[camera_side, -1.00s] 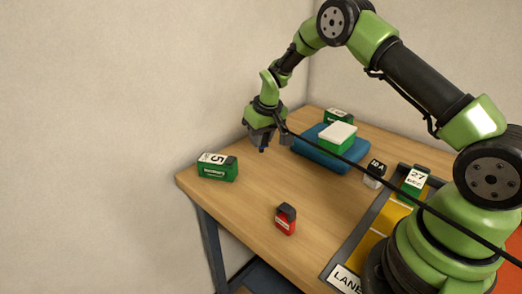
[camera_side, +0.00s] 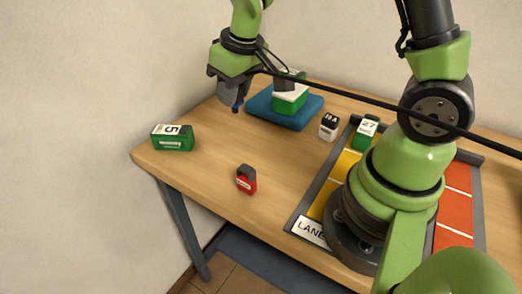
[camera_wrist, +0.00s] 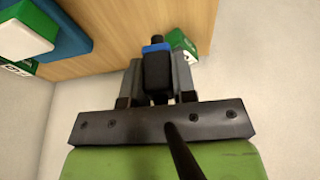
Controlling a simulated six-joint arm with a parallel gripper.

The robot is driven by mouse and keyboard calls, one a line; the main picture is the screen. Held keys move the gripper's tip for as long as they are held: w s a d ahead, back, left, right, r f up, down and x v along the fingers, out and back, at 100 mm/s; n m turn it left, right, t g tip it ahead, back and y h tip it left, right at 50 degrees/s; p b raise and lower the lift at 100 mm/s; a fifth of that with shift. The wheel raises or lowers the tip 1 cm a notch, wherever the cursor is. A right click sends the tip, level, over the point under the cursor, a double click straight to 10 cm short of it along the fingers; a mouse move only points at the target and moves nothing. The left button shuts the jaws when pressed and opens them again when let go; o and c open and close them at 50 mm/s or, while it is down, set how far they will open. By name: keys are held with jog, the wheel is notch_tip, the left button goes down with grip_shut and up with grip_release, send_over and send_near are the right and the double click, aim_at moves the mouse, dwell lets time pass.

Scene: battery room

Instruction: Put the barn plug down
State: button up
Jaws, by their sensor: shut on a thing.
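The barn plug (camera_wrist: 157,68), a black plug with a blue band, is held between the jaws of my gripper (camera_wrist: 157,80) in the wrist view. Its thin black end points away from the wrist. In the side view my gripper (camera_side: 232,92) is above the back left of the table, between the green battery marked 5 and the blue pad. The blue band of the plug (camera_side: 238,106) shows below the jaws; the rest is mostly hidden. The plug appears to be clear of the wood, but the gap is hard to judge.
A blue pad (camera_side: 304,113) bears a green box (camera_side: 289,104). A green battery marked 5 (camera_side: 172,143) stands at the left edge.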

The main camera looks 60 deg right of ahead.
jog(key=shift+s+d+f+m, duration=0.15)
jog(key=shift+s+f+m, duration=0.15)
jog(key=shift+s+f, duration=0.6)
jog(key=d+f+m, duration=0.1)
jog(key=d+f, duration=0.1)
jog(key=f, duration=0.2)
jog(key=d+f+m, duration=0.1)
jog(key=d+f, duration=0.1)
jog(key=f, duration=0.2)
jog(key=d+f+m+h, duration=0.1)
jog(key=d+f, duration=0.2)
jog(key=f, duration=0.1)
jog(key=shift+w+m, duration=0.1)
jog(key=shift+m, duration=0.2)
jog(key=shift+f, duration=0.5)
jog(key=shift+f, duration=0.1)
jog(key=o, duration=0.9)
